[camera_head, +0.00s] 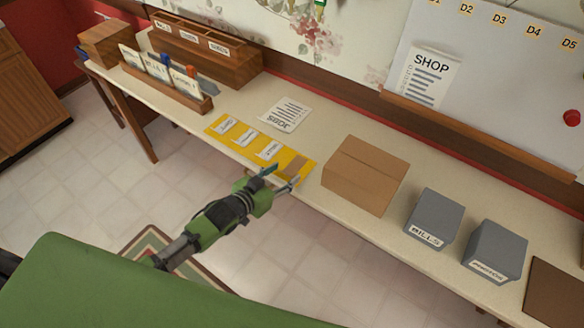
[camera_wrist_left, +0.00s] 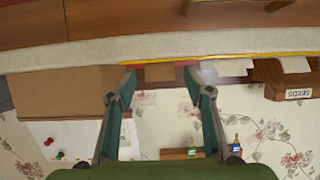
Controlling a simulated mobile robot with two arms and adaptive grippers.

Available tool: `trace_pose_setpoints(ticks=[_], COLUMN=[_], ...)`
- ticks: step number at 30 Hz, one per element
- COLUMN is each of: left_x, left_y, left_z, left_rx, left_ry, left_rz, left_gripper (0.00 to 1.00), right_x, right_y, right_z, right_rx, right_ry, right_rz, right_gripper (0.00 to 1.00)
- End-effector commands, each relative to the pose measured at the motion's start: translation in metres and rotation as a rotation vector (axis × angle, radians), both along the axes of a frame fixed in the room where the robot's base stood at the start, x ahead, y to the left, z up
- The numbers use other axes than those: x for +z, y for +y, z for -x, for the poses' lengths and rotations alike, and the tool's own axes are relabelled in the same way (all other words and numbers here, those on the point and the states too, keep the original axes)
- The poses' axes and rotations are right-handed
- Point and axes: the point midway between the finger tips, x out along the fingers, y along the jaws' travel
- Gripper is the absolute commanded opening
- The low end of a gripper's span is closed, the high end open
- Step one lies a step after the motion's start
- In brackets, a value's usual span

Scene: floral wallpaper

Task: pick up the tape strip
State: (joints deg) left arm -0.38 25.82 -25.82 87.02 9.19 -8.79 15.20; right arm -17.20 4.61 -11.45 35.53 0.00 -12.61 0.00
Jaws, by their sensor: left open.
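The tape strip appears as a small tan-brown piece (camera_head: 299,165) at the right end of the yellow mat (camera_head: 213,124) on the long table. In the left wrist view, which is upside down, a brown piece (camera_wrist_left: 159,72) shows between the fingertips, by the yellow mat edge. My left gripper (camera_head: 281,180) is open at the table's front edge, just in front of the strip. Its two fingers also show spread in the left wrist view (camera_wrist_left: 160,75), with nothing held. I cannot tell whether a fingertip touches the mat. My right gripper is not in view.
A cardboard box (camera_head: 365,175) stands close to the right of the mat. Two grey boxes (camera_head: 434,218) (camera_head: 495,250) stand further right. A paper sheet (camera_head: 285,114) lies behind the mat. Wooden racks (camera_head: 205,60) (camera_head: 165,88) fill the left end.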

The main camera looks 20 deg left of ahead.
Motion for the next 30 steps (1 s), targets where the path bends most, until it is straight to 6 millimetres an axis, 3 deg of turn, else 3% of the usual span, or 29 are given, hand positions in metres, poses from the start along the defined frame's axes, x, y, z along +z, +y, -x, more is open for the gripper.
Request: trace_pose_setpoints(ticks=[1,4,5,20,26,30], left_x=[0.000,0.000,0.000,0.007,0.035,0.056], left_y=[0.000,0.000,0.000,0.000,0.000,-0.007], left_z=[0.000,0.000,0.000,0.000,0.000,0.021], left_rx=[0.000,0.000,0.000,0.000,-0.002,-0.002], left_ry=[0.000,0.000,0.000,-0.002,-0.005,-0.001], left_rz=[0.000,0.000,0.000,0.001,0.000,0.003], left_gripper=[0.45,0.21,0.18,0.18,0.18,0.18], right_x=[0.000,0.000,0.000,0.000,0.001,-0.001], right_y=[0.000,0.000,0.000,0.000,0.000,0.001], right_z=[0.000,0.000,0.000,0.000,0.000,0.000], right_rx=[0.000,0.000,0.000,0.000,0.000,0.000], right_ry=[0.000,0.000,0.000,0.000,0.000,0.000], right_rz=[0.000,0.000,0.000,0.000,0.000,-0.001], right_gripper=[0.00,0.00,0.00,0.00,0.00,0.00])
